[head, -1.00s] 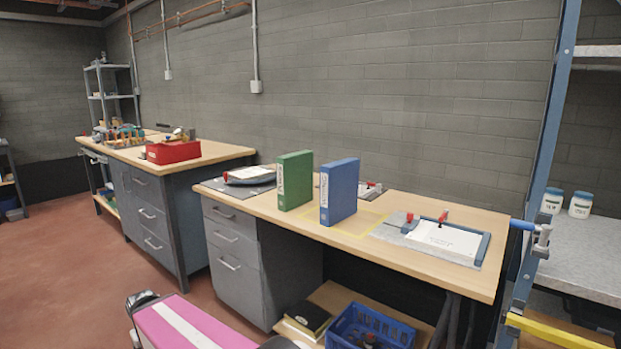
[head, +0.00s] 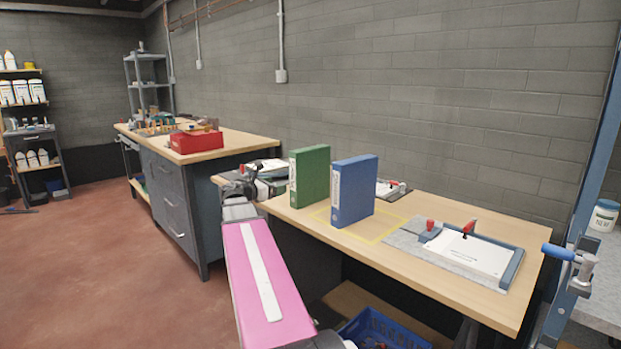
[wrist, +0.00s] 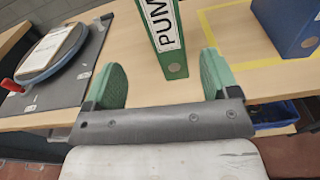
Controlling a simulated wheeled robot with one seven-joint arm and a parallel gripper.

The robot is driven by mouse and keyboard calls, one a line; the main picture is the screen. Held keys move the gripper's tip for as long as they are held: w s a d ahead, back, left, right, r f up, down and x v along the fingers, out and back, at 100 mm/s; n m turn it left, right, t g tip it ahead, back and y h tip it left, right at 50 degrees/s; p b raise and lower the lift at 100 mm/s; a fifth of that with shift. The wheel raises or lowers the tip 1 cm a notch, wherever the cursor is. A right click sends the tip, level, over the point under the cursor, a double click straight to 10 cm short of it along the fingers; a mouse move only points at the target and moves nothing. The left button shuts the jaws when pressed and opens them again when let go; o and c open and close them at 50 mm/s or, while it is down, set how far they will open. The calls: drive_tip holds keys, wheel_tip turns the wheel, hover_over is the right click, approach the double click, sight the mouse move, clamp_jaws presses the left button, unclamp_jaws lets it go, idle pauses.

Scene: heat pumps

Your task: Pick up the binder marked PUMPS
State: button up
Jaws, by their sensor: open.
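The green binder (head: 310,176) stands upright on the wooden bench (head: 455,276). In the wrist view the green binder (wrist: 166,38) shows a white spine label whose visible letters read "PUM"; the rest is cut off. My gripper (wrist: 163,78) is open, its green-padded fingers set apart with the lower spine just beyond and between them. I see nothing held. In the head view my gripper (head: 256,186) is at the bench's left part, just left of the green binder. A blue binder (head: 353,190) stands upright to its right; its label is too small to read.
A yellow taped outline (head: 385,238) surrounds the blue binder's spot. A clamped white sheet on a grey board (head: 470,252) lies at the bench's right. Another round clamped fixture (wrist: 52,52) is left of my gripper. A blue crate (head: 385,328) sits below.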

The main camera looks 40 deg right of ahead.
sight(299, 174)
drive_tip(key=shift+n+h, duration=0.4)
drive_tip(key=d, duration=0.4)
drive_tip(key=d+r, duration=0.1)
drive_tip(key=d, duration=0.3)
drive_tip(key=d+r, duration=0.1)
drive_tip(key=d, duration=0.3)
drive_tip(key=shift+w, duration=0.25)
drive_tip(key=shift+a, duration=0.1)
drive_tip(key=c, duration=1.4)
drive_tip(key=shift+o, duration=0.2)
